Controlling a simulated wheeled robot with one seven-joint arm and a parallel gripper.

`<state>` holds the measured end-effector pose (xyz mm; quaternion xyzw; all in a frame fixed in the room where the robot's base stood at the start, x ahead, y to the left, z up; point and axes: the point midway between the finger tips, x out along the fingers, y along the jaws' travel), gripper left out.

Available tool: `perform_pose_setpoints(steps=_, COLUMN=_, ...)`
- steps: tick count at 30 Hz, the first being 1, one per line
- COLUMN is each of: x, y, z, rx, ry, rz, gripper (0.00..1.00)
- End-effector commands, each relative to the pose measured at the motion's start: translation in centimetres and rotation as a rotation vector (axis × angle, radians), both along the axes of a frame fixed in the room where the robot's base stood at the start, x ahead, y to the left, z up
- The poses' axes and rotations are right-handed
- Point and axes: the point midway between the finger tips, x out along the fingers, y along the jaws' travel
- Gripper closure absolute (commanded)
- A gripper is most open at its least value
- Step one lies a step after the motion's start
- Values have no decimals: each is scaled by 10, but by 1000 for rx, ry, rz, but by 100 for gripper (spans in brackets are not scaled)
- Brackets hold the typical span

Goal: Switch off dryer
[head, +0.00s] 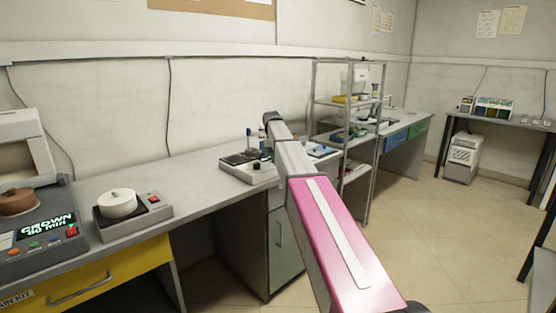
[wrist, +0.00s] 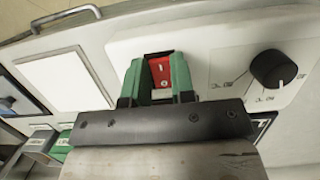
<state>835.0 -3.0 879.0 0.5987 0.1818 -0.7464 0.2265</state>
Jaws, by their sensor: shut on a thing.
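In the wrist view, a white appliance panel (wrist: 220,65) carries a red rocker switch (wrist: 160,68) and a round black knob (wrist: 275,69). I take this appliance to be the dryer, but no readable name shows. My gripper (wrist: 159,78) has its two green fingers on either side of the red switch, shut on it. Which way the switch is set cannot be told. In the head view, my arm reaches over the bench and hides the gripper.
A small hotplate with a white lidded pot (head: 118,203) and a "CROWN" machine (head: 42,240) stand left. A metal shelf rack (head: 315,102) stands right. The floor (head: 440,230) is clear.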

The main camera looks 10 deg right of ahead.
Motion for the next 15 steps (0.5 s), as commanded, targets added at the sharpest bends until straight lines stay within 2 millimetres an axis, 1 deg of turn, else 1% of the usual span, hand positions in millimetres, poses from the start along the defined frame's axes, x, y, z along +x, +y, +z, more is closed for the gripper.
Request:
perform_pose_setpoints(steps=1, x=3, y=1, z=0, rx=-11, ry=18, rz=2, gripper=100)
perform_pose_setpoints(steps=3, x=2, y=1, z=0, rx=-21, ry=33, rz=1, gripper=100)
perform_pose_setpoints(steps=11, x=1, y=1, z=0, rx=-23, ry=35, rz=0, gripper=100)
perform_pose_setpoints(steps=12, x=1, y=1, z=0, rx=-23, ry=35, rz=0, gripper=70)
perform_pose_setpoints(steps=14, x=1, y=0, z=0, rx=-23, ry=35, rz=0, gripper=51)
perform_pose_setpoints(steps=15, x=1, y=0, z=0, rx=-23, ry=35, rz=0, gripper=51)
